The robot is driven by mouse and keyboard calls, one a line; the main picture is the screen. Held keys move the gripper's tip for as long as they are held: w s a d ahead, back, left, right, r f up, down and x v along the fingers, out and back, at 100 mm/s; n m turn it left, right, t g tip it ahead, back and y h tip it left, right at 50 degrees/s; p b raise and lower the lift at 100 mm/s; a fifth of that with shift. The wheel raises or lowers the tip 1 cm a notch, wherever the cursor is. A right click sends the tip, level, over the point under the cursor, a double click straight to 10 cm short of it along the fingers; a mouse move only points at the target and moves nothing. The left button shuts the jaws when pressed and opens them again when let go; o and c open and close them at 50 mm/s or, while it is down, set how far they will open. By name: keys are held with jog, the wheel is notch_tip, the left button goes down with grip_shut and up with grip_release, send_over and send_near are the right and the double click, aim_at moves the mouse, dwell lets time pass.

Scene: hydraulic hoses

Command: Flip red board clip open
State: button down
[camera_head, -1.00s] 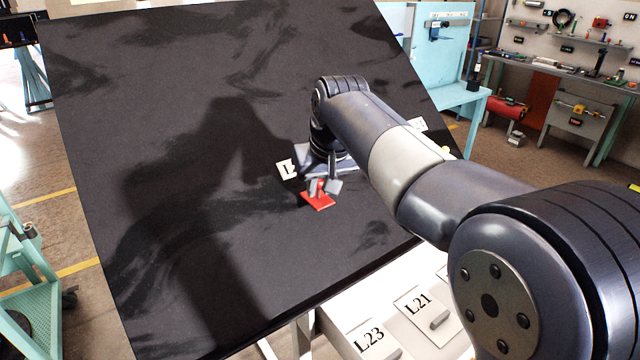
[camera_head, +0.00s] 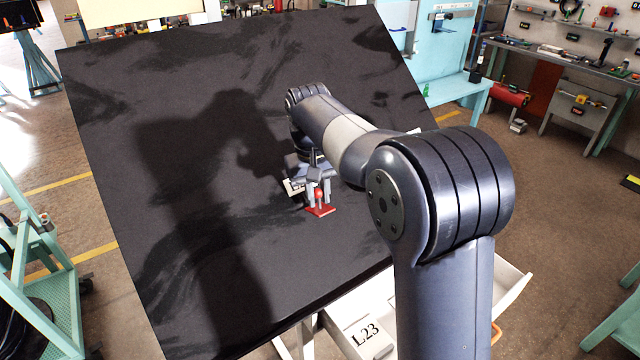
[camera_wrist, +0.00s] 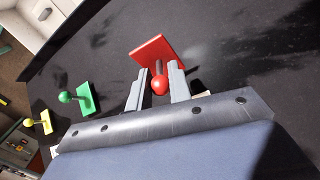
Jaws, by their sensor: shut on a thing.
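The red board clip is a flat red plate with a red ball-ended lever, mounted on the dark tilted board (camera_head: 200,130). In the head view the red clip (camera_head: 321,211) is at the board's lower right. In the wrist view the red clip (camera_wrist: 157,50) is at upper middle, its ball pointing toward the camera. My gripper (camera_head: 319,194) is over the clip, its fingers on either side of the lever. In the wrist view my gripper (camera_wrist: 160,88) is shut on the lever near the ball. The fingers partly hide the plate.
In the wrist view a green clip (camera_wrist: 83,98) and a yellow clip (camera_wrist: 40,122) sit to the left of the red one. A white label (camera_head: 293,187) is beside my gripper. A labelled L23 tray (camera_head: 366,335) lies below the board's lower edge. The board's left half is clear.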

jog(key=shift+w+a+r+g+h, duration=0.2)
jog(key=shift+w+a+g+h, duration=0.25)
jog(key=shift+g+h, duration=0.35)
jog(key=shift+d, duration=0.1)
jog(key=c, duration=1.4)
grip_release()
jog(key=shift+o, duration=0.2)
jog(key=v, duration=0.7)
jog(key=shift+w+r, duration=0.25)
